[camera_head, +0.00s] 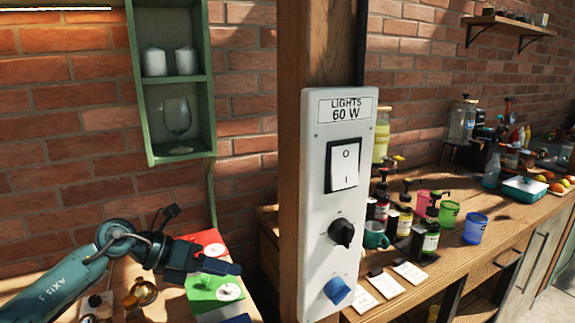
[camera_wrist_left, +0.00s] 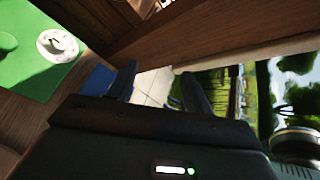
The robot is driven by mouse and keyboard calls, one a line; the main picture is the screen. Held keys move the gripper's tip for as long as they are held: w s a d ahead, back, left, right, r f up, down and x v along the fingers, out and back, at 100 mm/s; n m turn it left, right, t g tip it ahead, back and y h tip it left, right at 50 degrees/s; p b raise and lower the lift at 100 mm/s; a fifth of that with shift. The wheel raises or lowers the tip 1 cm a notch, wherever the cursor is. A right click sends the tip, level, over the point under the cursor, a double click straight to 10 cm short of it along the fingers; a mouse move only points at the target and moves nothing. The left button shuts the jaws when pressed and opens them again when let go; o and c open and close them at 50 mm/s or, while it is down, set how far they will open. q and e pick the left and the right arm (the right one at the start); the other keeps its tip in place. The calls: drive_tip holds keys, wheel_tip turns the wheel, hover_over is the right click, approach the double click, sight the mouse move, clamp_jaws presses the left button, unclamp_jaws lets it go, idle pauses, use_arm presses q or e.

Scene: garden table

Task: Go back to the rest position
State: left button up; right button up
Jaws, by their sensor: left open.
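My left gripper (camera_head: 222,267) is in the lower left of the head view, at the end of my teal arm, above the table with the coloured panels. It looks empty. In the left wrist view its two dark fingers (camera_wrist_left: 158,88) stand apart, with only floor tiles and a bright garden seen between and beyond them. A green panel with a round white dial (camera_wrist_left: 58,45) lies to the left in that view. My right gripper is in neither view.
A white lights panel (camera_head: 336,250) with a rocker switch, black knob and blue knob is on a wooden post. A green shelf (camera_head: 143,100) hangs on the brick wall. A wooden counter (camera_head: 480,262) at right holds bottles, cups and cards.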

use_arm(q)
drive_tip(key=s+d+r+n+t+h, duration=0.2)
drive_tip(key=d+r+n+t+h, duration=0.4)
drive_tip(key=d+n+t, duration=0.15)
drive_tip(key=s+a+f+n+t+y, duration=0.25)
drive_tip(key=a+f+n+y, duration=0.35)
drive_tip(key=n+y, duration=0.5)
drive_tip(key=s+a+f+n+t+y, duration=0.25)
drive_tip(key=a+f+n+y, duration=0.35)
drive_tip(key=n, duration=0.9)
drive_tip(key=s+a+f+n+g, duration=0.1)
drive_tip(key=s+f+n+g, duration=0.1)
drive_tip(key=s+f+g, duration=0.45)
drive_tip(key=s+f+n+g, duration=0.2)
drive_tip(key=s+f, duration=0.1)
drive_tip(key=s, duration=0.6)
drive_tip(key=s+a+f+n+g, duration=0.1)
drive_tip(key=s+f+n+g, duration=0.1)
drive_tip(key=s+f+g, duration=0.45)
drive_tip(key=w+d+f+t+h+b, duration=0.3)
drive_tip(key=w+d+f+t+b, duration=0.1)
drive_tip(key=f+t, duration=0.4)
drive_tip(key=w+d+m+t, duration=0.1)
drive_tip(key=d, duration=0.1)
drive_tip(key=shift+d+f, duration=0.2)
drive_tip(key=shift+d, duration=0.15)
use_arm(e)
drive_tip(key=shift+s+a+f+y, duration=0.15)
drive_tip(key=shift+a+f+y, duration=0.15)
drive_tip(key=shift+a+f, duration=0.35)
